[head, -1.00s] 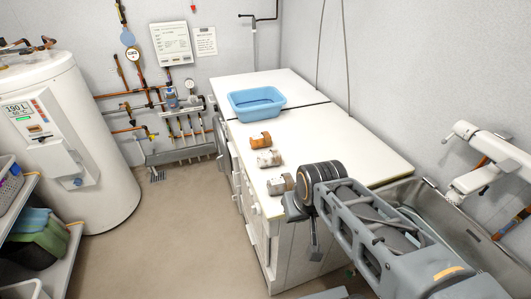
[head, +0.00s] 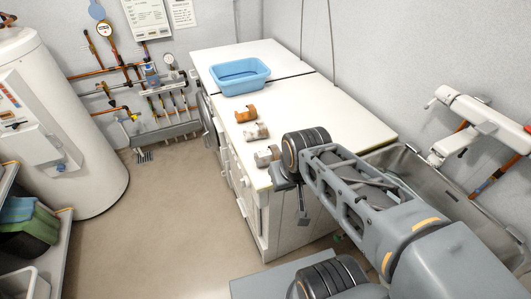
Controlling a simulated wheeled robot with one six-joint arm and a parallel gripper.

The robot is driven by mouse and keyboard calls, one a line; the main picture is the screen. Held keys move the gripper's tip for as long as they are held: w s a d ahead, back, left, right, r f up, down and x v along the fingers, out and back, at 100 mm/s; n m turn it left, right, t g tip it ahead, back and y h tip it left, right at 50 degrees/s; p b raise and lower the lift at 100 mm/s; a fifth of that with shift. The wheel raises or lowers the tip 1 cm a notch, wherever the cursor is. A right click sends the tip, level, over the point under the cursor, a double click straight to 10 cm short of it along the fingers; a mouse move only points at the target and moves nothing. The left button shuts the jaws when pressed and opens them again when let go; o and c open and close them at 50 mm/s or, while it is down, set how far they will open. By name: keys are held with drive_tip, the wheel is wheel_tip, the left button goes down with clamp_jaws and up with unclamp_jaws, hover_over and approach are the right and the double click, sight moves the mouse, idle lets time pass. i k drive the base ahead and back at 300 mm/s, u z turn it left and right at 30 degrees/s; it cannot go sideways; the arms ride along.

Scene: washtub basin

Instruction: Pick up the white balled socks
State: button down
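A small whitish rolled bundle (head: 256,131) lies on the white counter between two others and looks like the white balled socks, though it is too small to be sure. An orange-brown bundle (head: 246,114) lies just beyond it. A pale greyish bundle (head: 267,155) lies nearer, close to my wrist. My grey arm reaches in from the lower right to the counter's near left corner. My gripper (head: 289,190) is at its far end, just in front of the counter edge, apart from the white bundle. Its fingers are not clear and I see nothing held.
A blue basin (head: 240,76) stands on the far part of the counter (head: 340,115). A metal sink (head: 400,165) is at the right, below white wall fittings (head: 475,125). A white boiler (head: 50,130) and a shelf with tubs stand at left. The floor between is clear.

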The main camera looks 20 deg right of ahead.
sight(260, 131)
drive_tip(key=z, duration=2.4)
drive_tip(key=k, duration=1.2)
drive_tip(key=u, duration=1.85)
drive_tip(key=i, duration=1)
